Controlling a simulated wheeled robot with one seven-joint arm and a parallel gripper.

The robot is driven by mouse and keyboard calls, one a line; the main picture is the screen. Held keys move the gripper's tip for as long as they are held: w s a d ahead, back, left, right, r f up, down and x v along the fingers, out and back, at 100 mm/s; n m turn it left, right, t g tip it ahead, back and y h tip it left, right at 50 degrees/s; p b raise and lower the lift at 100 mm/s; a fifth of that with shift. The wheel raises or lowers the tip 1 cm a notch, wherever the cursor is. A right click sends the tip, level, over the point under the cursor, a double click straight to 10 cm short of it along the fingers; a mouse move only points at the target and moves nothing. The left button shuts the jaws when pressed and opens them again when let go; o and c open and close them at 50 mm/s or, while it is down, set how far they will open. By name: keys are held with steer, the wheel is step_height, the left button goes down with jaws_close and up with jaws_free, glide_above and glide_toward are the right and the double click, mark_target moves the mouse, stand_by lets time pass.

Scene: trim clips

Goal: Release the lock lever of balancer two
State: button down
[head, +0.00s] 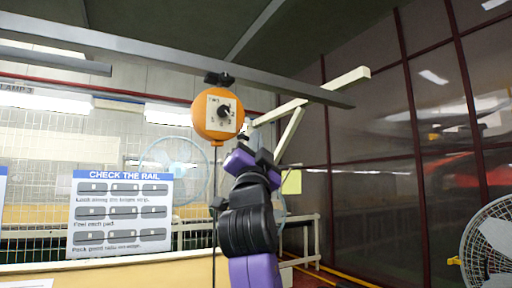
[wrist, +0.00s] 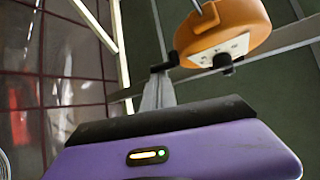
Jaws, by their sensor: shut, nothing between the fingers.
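An orange round balancer (head: 205,122) hangs from the overhead rail in the head view. Its pale face plate has a black knob and small lettering too blurred to read surely. In the wrist view the balancer (wrist: 236,22) is at the upper right, seen from below. A dark lever-like part (wrist: 165,63) sticks out from its side. My gripper (wrist: 158,82) is shut and empty, its grey fingers just below that part; I cannot tell whether they touch. In the head view my gripper (head: 244,143) is at the balancer's lower right, partly hidden by my wrist.
A long grey rail (head: 150,50) and a pale bracket beam (head: 345,80) run overhead close to my arm. A cable with a dark fitting (head: 217,203) hangs below the balancer. A "CHECK THE RAIL" board (head: 120,213) stands left, a fan (head: 490,240) right.

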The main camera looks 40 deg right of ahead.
steer(key=shift+w+a+f+m+g+b, duration=0.15)
steer(key=shift+m+g+b, duration=0.3)
steer(key=shift+m+g, duration=1.1)
steer(key=shift+a+f+m+g+b, duration=0.15)
steer(key=shift+a+m+g+b, duration=0.2)
steer(key=shift+m+g, duration=1.2)
steer(key=shift+w+a+f+m+g+b, duration=0.15)
steer(key=shift+m+g+b, duration=0.35)
steer(key=shift+m+g, duration=1)
steer(key=shift+s+m, duration=0.1)
steer(key=shift+m, duration=0.2)
step_height(320, 180, up, 2)
steer(key=s+d+r+p, duration=0.1)
steer(key=s+d, duration=0.1)
steer(key=s, duration=0.1)
steer(key=s+a+f+b, duration=0.3)
steer(key=s+a+f, duration=0.1)
steer(key=a+f, duration=0.2)
steer(key=shift+a+b, duration=0.35)
steer(key=shift+a, duration=0.45)
